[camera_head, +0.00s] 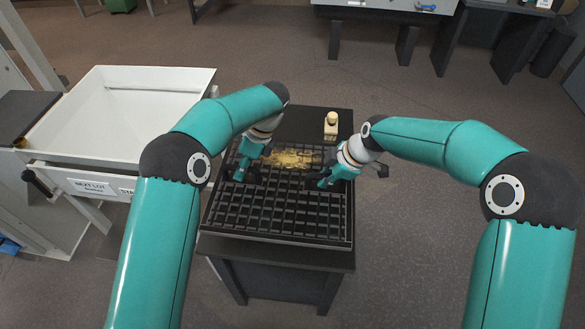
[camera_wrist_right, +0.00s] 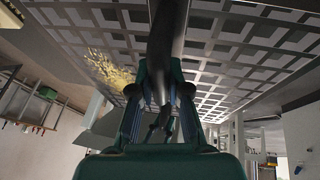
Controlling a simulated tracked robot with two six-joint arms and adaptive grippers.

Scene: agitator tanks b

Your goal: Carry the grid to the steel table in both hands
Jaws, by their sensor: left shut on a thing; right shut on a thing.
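The grid (camera_head: 280,216), a dark square lattice, is at or just above a dark stand (camera_head: 290,252) in the middle of the head view. I cannot tell whether it touches the stand. My left gripper (camera_head: 241,172) is shut on the grid's left part. My right gripper (camera_head: 326,181) is shut on its right part. The right wrist view shows the right fingers (camera_wrist_right: 163,110) around a dark bar, with the grid (camera_wrist_right: 235,50) beyond. A grey-topped table (camera_head: 385,9), perhaps the steel table, is at the top edge.
Yellow grainy material (camera_head: 292,159) shows at the grid's far part. A small cream-coloured object (camera_head: 331,122) stands on the stand's back edge. A white hopper (camera_head: 110,117) with a label stands close on the left. Dark tables stand at the back right. Open floor lies between.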

